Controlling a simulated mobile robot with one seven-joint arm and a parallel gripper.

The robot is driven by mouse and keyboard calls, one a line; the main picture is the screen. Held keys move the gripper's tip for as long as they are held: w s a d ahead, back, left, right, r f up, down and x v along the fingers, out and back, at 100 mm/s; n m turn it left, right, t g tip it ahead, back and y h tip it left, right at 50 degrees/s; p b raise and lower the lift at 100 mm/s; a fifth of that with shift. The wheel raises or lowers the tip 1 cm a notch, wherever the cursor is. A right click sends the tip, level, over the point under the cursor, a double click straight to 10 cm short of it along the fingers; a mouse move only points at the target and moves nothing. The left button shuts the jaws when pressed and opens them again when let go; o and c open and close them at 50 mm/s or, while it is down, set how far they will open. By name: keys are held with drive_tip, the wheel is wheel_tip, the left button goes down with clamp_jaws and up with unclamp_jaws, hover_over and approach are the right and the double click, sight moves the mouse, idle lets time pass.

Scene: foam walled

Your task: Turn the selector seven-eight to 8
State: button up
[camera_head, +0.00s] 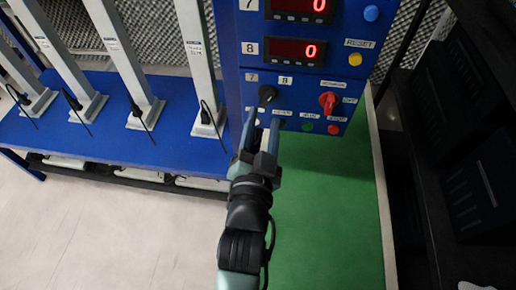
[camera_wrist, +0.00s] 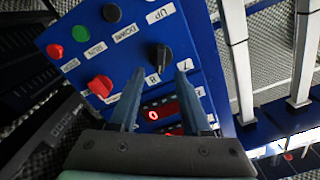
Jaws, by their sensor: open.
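The seven-eight selector is a black knob (camera_head: 267,94) on the blue control panel (camera_head: 303,83), below the labels 7 and 8. In the wrist view the knob (camera_wrist: 161,56) shows just beyond the fingertips, with the 7 and 8 labels near it. Which label it points to is hard to tell. My gripper (camera_head: 262,126) is in front of the panel, just below the knob in the head view. In the wrist view my gripper (camera_wrist: 160,73) is open, its two fingers apart with nothing held between them. I cannot tell whether a finger touches the knob.
A red rotary switch (camera_head: 327,102), a green button (camera_head: 307,127) and a red button (camera_head: 333,130) are right of the selector. Red displays (camera_head: 298,50) reading 0 are above. A blue bench (camera_head: 100,140) with grey columns stands left; dark shelving (camera_head: 470,190) stands right.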

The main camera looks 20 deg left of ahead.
drive_tip(key=v, duration=0.7)
drive_tip(key=shift+s, duration=0.25)
